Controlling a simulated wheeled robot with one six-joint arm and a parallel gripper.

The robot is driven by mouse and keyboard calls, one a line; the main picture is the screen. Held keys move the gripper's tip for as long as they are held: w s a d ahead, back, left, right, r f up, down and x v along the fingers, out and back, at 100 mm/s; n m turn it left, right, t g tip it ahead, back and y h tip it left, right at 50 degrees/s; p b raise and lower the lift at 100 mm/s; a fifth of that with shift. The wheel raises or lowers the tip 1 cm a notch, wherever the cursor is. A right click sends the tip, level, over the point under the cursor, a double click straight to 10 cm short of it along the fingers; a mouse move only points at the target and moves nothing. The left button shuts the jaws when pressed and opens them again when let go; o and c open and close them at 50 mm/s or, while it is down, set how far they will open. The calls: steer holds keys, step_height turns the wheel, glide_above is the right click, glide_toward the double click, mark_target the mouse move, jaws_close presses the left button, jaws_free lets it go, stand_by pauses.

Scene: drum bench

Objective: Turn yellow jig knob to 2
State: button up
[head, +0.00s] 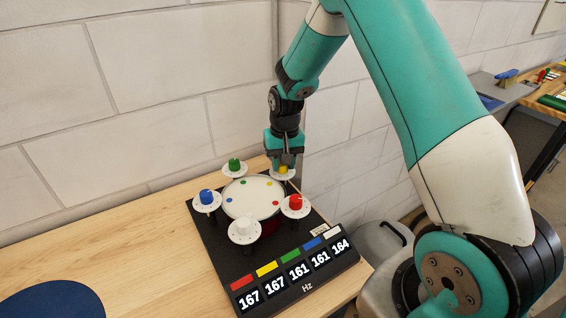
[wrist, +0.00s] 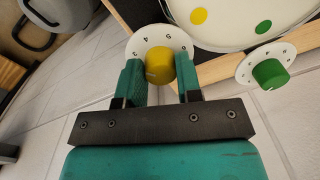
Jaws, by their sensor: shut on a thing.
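The yellow knob (head: 283,169) sits on a white numbered dial at the back right corner of the black jig (head: 213,243). In the wrist view the yellow knob (wrist: 160,66) stands between the two green fingers of my gripper (wrist: 161,80), which is shut on it. My gripper (head: 284,160) comes down on the knob from above in the head view. The dial (wrist: 150,44) shows a few marks around the knob; the fingers and knob hide others, so I cannot tell which number it points to.
Green (head: 234,165), blue (head: 207,197), white (head: 244,230) and red (head: 295,203) knobs surround the round drum head (head: 252,199). A display (head: 295,272) reads 167, 167, 161, 161, 164 Hz. The brick wall is close behind. A dark blue round pad (head: 52,300) lies at left.

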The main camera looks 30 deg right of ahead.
steer(key=n, duration=0.5)
steer(key=shift+w+n, duration=0.1)
steer(key=shift+n, duration=0.2)
steer(key=n, duration=0.4)
steer(key=shift+r+n+b, duration=0.1)
steer(key=shift+n+b, duration=0.2)
steer(key=shift+b, duration=0.05)
steer(key=shift+n, duration=0.3)
steer(key=o, duration=0.9)
steer(key=shift+g, duration=0.3)
steer(key=shift+o, duration=0.2)
step_height(320, 180, up, 17)
steer(key=b, duration=0.2)
steer(key=shift+w+d+r, duration=0.2)
steer(key=shift+d, duration=0.2)
